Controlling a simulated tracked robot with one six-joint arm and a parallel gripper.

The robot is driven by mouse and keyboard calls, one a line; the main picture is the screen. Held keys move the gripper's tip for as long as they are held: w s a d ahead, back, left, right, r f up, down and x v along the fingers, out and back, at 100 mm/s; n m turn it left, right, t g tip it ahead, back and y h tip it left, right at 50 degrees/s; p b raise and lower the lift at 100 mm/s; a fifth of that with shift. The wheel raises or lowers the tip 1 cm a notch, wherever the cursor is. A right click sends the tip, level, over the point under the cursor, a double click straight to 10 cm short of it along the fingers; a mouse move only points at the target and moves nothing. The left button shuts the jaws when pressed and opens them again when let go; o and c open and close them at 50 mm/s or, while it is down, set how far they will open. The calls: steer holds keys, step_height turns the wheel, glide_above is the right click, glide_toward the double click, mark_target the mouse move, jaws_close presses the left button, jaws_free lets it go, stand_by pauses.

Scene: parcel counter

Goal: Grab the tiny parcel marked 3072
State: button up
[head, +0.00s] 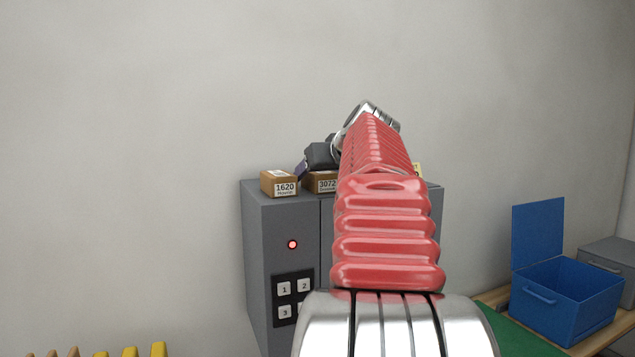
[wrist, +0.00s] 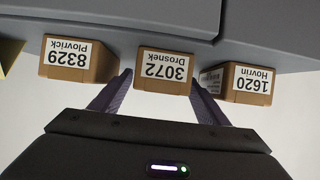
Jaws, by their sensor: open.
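The small brown parcel marked 3072 (wrist: 163,71) sits in the middle of a row in the wrist view, its white label reading "3072 Drosnek" upside down. In the head view the 3072 parcel (head: 322,183) stands on the grey locker, partly hidden behind my arm. My gripper (wrist: 161,85) is open, with one purple finger near each lower side of the 3072 parcel. I cannot tell whether the fingers touch it. In the head view my gripper (head: 301,168) is mostly hidden, only a bit of purple finger showing by the parcels.
Parcel 1620 (wrist: 245,85) and parcel 8329 (wrist: 78,59) flank it closely. The grey locker (head: 268,220) has a keypad and a red light. An open blue box (head: 544,308) and a grey box (head: 612,257) stand at right.

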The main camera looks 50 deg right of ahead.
steer(key=shift+c, duration=0.6)
steer(key=c, duration=1.2)
steer(key=shift+o, duration=0.2)
steer(key=shift+r, duration=0.2)
steer(key=shift+r, duration=4.85)
